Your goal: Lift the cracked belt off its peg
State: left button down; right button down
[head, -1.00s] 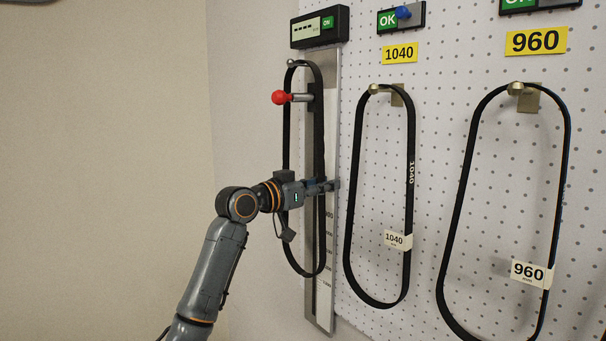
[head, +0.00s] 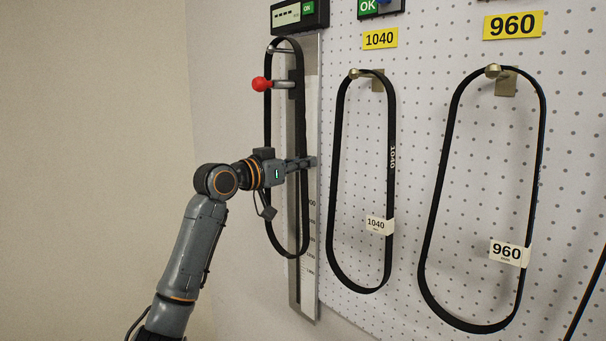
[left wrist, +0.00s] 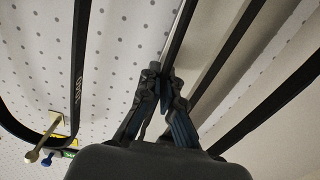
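The black belt loop on the length gauge (head: 311,120) is the unlabelled one (head: 268,200). I see no crack at this size. Its top arc lies slightly above the top peg (head: 272,50), with the loop still around the peg area. My left gripper (head: 304,163) is at the belt's right strand, about mid-height. In the left wrist view its fingers (left wrist: 163,85) converge on a black strand (left wrist: 178,40) and look shut on it. Other dark strands pass to the right there. My right gripper shows in neither view.
A red-knobbed lever (head: 262,84) sticks out below the top peg. A display box (head: 299,14) is above the gauge. The 1040 belt (head: 333,190) and the 960 belt (head: 440,170) hang on pegs to the right. The wall at left is bare.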

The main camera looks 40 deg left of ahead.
pick_arm(q)
jog(key=s+r+b, duration=0.4)
jog(key=s+r, duration=0.7)
jog(key=s, duration=0.3)
jog(key=shift+d+b, duration=0.3)
jog(key=shift+d, duration=0.1)
